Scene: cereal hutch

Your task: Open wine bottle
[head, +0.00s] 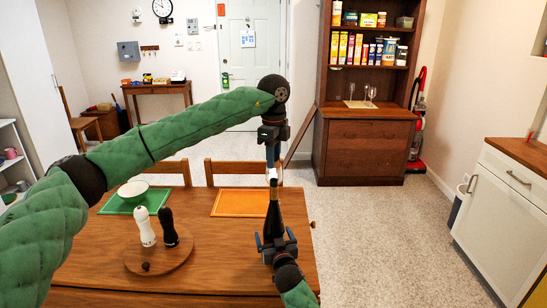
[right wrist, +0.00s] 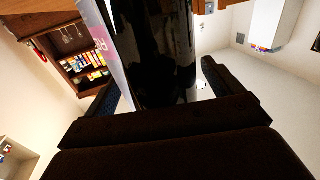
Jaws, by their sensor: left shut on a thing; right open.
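A dark wine bottle (head: 273,215) stands upright at the right part of the wooden table. In the right wrist view the glossy bottle (right wrist: 155,50) rises between my fingers, with a pale label at its left. My left gripper (head: 272,172) points down at the bottle's top and is shut on a small pale piece there, which looks like the cork; the fingers partly hide it. My right gripper (head: 275,240) is open, with one finger on each side of the bottle's lower body. Whether either finger touches the glass is hard to tell.
A round wooden board (head: 140,262) holds a white mill (head: 144,228) and a black mill (head: 168,228). A white bowl (head: 133,189) sits on a green mat (head: 112,207). Chairs stand at the far edge; a hutch (head: 365,150) stands beyond.

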